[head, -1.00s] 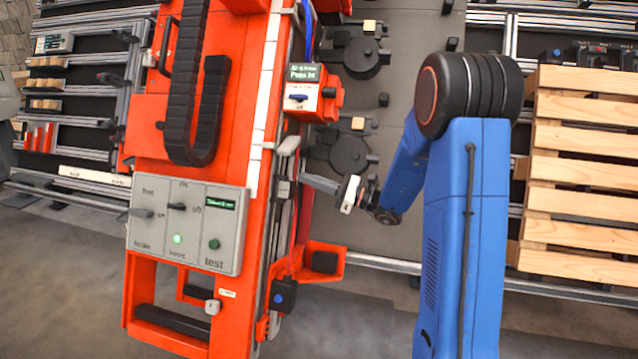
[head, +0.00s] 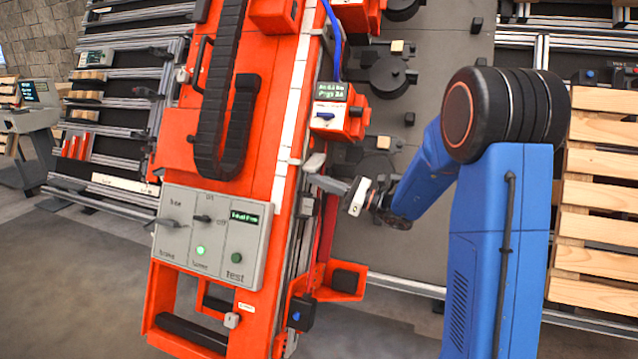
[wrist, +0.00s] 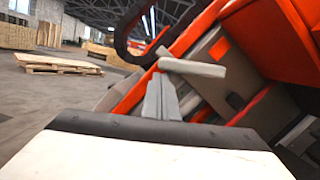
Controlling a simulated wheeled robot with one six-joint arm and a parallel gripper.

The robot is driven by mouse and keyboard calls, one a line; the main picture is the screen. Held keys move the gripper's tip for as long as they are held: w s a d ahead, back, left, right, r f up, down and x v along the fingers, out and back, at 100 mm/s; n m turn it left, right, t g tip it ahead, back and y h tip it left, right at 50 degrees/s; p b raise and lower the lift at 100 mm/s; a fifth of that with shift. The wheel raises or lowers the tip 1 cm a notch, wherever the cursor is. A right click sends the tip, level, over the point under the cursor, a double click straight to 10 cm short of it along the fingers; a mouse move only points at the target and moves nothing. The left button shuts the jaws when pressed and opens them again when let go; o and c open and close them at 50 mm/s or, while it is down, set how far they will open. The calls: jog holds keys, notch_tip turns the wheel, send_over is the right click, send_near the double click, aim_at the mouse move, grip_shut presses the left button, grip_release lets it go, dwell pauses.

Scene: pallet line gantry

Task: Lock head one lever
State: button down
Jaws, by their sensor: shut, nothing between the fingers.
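A pale grey lever (head: 314,162) sits on the right side of the tall orange machine, below the small display box. In the wrist view the lever (wrist: 195,68) is a short pale bar lying across the view just beyond my fingertips. My gripper (head: 313,180) is at the machine's right side, just below the lever. Its grey fingers (wrist: 162,80) are together with nothing between them. I cannot tell whether the fingertips touch the lever. The lever's pivot is partly hidden.
The orange head box (head: 340,112) with a green display is just above the lever. A grey control panel (head: 180,253) is on the machine's front left. An orange bracket (head: 346,281) juts out below my gripper. A wooden pallet (head: 600,215) stands at right.

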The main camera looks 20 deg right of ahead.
aim_at(318, 167)
jog(key=shift+s+r+m, duration=0.15)
jog(key=shift+r+m, duration=0.1)
jog(key=shift+m, duration=0.15)
jog(key=shift+r, duration=0.1)
jog(key=r+m, duration=0.1)
jog(key=m, duration=0.1)
jog(key=r+m+t+h, duration=0.1)
jog(key=m, duration=0.1)
jog(key=r+m+t, duration=0.1)
jog(key=r+m, duration=0.1)
jog(key=shift+s+a+m+h, duration=0.3)
jog(key=shift+s+m+h, duration=0.05)
jog(key=shift+m+h, duration=0.05)
jog(key=shift+w+r, duration=0.1)
jog(key=shift+r, duration=0.4)
jog(key=shift+d+r, duration=0.1)
